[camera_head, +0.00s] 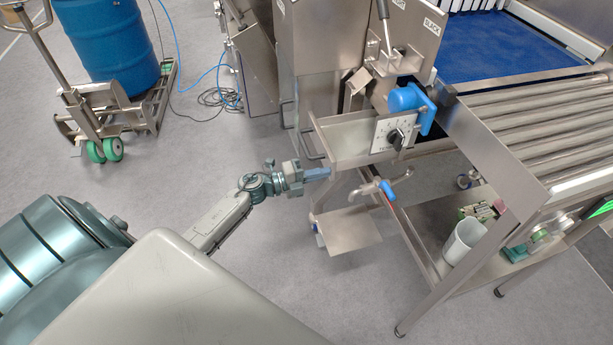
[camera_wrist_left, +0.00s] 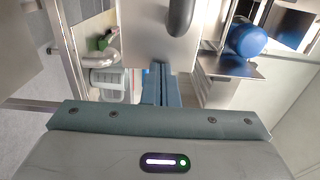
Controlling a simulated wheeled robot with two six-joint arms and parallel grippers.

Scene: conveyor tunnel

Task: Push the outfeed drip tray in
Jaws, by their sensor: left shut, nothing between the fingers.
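The outfeed drip tray (camera_head: 350,142) is a shallow open steel tray, sticking out from the left end of the conveyor frame in the head view. It has a dark bar handle (camera_head: 310,144) on its left end. My left gripper (camera_head: 328,172) is shut and empty, with its blue-grey fingers just below and in front of the tray's near left corner. I cannot tell whether they touch it. In the left wrist view the shut fingers (camera_wrist_left: 161,90) point at a steel panel (camera_wrist_left: 150,30) with a dark curved handle (camera_wrist_left: 181,18). My right gripper is not in view.
A tap with a blue lever (camera_head: 387,190) and a small steel plate (camera_head: 348,228) sit below the tray. A dial box (camera_head: 393,134) and blue knob (camera_head: 405,100) stand beside it. A white cup (camera_head: 463,242) stands on the lower shelf.

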